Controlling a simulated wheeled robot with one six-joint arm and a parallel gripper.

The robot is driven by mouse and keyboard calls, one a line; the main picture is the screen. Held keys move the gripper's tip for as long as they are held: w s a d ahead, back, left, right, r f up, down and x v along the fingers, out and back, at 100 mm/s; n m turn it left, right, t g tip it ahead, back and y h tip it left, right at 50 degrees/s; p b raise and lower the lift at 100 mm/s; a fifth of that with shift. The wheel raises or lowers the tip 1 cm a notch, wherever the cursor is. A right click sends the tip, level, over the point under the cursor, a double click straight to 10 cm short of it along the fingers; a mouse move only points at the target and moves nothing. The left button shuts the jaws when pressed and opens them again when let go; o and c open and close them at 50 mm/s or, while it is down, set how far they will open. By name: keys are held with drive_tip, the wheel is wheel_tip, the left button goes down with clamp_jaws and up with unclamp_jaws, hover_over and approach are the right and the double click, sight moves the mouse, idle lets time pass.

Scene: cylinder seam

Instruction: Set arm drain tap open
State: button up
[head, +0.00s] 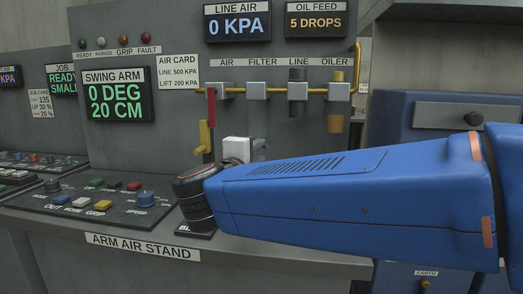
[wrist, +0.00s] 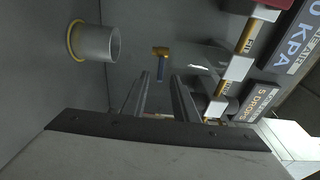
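The tap appears beyond the fingertips, and I see no contact. In the head view my blue arm covers the panel's lower part, and I cannot make out the tap there.
A pale cylinder (wrist: 100,43) with a yellow ring sticks out of the panel beside the tap. Above run the yellow air pipe (head: 272,91) and its blocks, with a red bar and yellow lever (head: 204,137) at left. The control desk (head: 95,199) is left of my arm.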

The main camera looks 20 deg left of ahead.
sight(263, 147)
drive_tip(key=shift+w+a, duration=0.15)
drive_tip(key=shift+w, duration=1.45)
clamp_jaws()
drive_tip(key=shift+a, duration=0.1)
drive_tip(key=shift+s+a+m+g+h, duration=0.2)
drive_tip(key=shift+a+m+g+h, duration=0.35)
drive_tip(key=shift+m+h, duration=0.95)
drive_tip(key=shift+s+a+m+g+h, duration=0.25)
drive_tip(key=shift+a+m+h, duration=0.6)
drive_tip(key=shift+h, duration=1.25)
drive_tip(key=shift+s+a+m+g+h, duration=0.15)
drive_tip(key=shift+a+m+g+h, duration=0.4)
drive_tip(key=shift+m+h, duration=1)
drive_tip(key=shift+h, duration=0.45)
